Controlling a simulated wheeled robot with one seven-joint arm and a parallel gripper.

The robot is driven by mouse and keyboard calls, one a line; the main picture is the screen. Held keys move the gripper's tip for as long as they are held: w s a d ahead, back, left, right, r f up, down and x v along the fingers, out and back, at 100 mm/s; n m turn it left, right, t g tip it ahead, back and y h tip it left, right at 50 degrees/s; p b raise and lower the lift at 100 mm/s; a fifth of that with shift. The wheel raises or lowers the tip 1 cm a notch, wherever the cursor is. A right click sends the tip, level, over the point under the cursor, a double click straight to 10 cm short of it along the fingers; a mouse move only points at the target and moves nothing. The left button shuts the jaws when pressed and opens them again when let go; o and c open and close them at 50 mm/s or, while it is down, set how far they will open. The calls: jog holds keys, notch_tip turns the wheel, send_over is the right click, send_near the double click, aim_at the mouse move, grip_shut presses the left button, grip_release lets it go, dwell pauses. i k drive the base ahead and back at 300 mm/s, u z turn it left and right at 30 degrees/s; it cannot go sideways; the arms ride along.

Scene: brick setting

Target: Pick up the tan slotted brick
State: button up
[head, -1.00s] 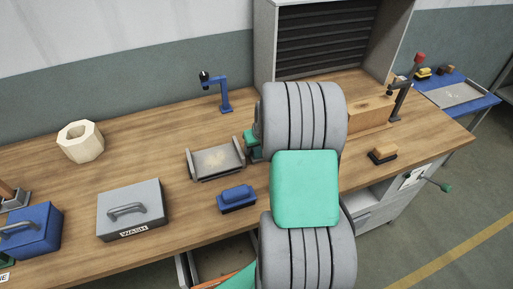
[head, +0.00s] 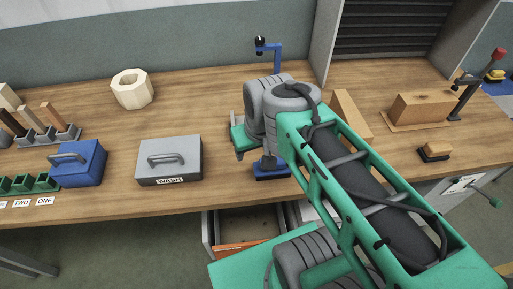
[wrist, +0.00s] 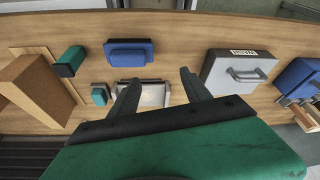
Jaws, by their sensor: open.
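Several upright bricks stand in a grey slotted rack (head: 50,137) at the left of the head view. One is a tan-brown brick (head: 53,113); a paler one (head: 8,97) stands at the left edge. I cannot tell which is the tan slotted brick, as no slot shows clearly. My gripper (wrist: 160,76) is open and empty, its two fingers apart above the bench near a shallow grey tray (wrist: 152,94). In the head view its green hand (head: 243,140) is well right of the rack, with the fingers hidden.
A large tan block (head: 425,107) and small brush (head: 435,152) are at right. A drawer (head: 245,232) is open below.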

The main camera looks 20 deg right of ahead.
aim_at(341, 104)
jog(key=u, duration=0.05)
jog(key=k, duration=1.1)
jog(key=z, duration=0.6)
jog(key=i, duration=0.8)
jog(key=u, duration=1.85)
jog(key=k, duration=0.4)
jog(key=z, duration=1.35)
jog(key=i, duration=0.4)
jog(key=u, duration=0.05)
